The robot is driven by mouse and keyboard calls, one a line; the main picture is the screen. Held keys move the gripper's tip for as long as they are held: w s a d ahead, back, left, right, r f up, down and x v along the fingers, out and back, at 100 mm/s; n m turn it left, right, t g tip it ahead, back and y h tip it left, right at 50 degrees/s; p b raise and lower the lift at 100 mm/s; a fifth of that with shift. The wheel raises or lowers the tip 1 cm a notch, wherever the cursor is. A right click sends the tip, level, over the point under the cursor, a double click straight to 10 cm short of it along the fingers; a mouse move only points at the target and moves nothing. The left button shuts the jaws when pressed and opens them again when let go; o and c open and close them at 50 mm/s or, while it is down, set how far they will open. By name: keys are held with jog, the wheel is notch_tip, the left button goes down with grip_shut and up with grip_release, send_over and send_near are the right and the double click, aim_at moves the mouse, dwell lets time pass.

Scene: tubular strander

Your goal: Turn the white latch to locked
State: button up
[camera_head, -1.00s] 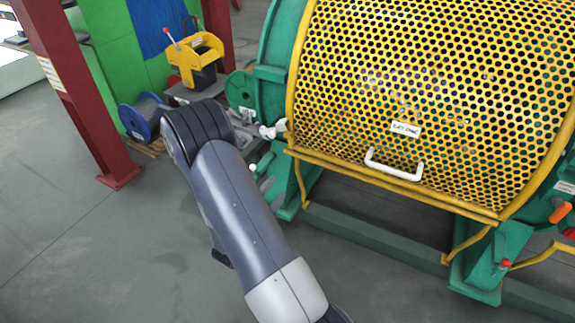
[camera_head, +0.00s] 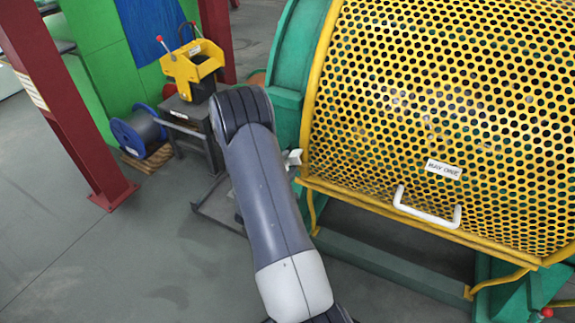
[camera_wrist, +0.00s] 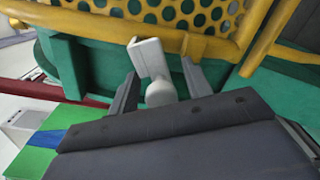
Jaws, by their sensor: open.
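The white latch (camera_head: 294,158) sits at the lower left corner of the yellow perforated guard (camera_head: 430,110). In the wrist view the latch (camera_wrist: 150,60) is a pale flat plate with a round knob below it, standing slightly tilted in front of the guard's yellow lower rail. My gripper (camera_wrist: 161,88) is open, with one finger on each side of the knob. Whether either finger touches the latch cannot be told. In the head view my arm hides the gripper and part of the latch.
A white handle (camera_head: 427,208) and a label (camera_head: 443,169) are on the guard. The green machine frame (camera_head: 283,100) is close beside my arm. A yellow device (camera_head: 193,67), a blue spool (camera_head: 140,133) and a red post (camera_head: 70,115) stand to the left. The floor at lower left is clear.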

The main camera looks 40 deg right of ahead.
jog(key=shift+c, duration=0.6)
grip_shut()
